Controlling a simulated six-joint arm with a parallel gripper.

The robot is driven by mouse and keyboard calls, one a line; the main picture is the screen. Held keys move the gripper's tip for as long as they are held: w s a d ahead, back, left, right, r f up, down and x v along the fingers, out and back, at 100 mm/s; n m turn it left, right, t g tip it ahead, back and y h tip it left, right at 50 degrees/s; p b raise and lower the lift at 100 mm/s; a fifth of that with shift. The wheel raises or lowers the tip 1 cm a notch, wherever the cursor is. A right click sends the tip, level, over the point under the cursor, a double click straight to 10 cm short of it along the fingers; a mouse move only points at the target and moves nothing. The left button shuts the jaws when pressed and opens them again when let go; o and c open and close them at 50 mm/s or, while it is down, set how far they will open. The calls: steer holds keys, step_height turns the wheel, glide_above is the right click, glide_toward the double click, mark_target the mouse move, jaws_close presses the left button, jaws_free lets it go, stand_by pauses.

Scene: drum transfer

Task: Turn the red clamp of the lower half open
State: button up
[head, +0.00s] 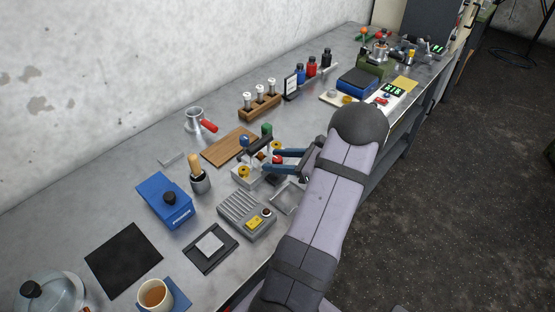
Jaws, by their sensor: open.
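A short metal cylinder (194,115) with a flange stands on the bench left of the wooden board. A red lever (209,126) sticks out from its lower right side; these look like the lower half and its red clamp. Whether the clamp is turned open or closed cannot be told at this size. My gripper (270,158) is open, with blue fingers, to the right of and nearer than the cylinder. It hovers over or beside a small box with coloured knobs (244,173), partly hiding it. I cannot tell whether it touches the box.
A wooden board (230,147) lies between the cylinder and my gripper. A wooden rack with vials (260,105) stands behind. A cup with a wooden-handled tool (199,179), a blue box (165,199) and a grey ribbed device (245,214) stand nearer. The wall runs along the left.

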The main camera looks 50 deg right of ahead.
steer(key=shift+c, duration=0.5)
steer(key=c, duration=0.9)
steer(key=shift+c, duration=0.2)
steer(key=shift+n+y, duration=0.3)
steer(key=n+g+y+b, duration=0.2)
steer(key=n+y, duration=0.2)
steer(key=shift+f+g, duration=0.15)
steer(key=shift+g, duration=0.25)
steer(key=shift+n+g+y+b, duration=1.1)
steer(key=shift+n+g+y, duration=0.35)
steer(key=shift+n, duration=0.35)
steer(key=shift+r+n+g+y, duration=0.2)
steer(key=shift+n+g+y, duration=0.15)
steer(key=shift+n+g, duration=0.15)
steer(key=o, duration=1)
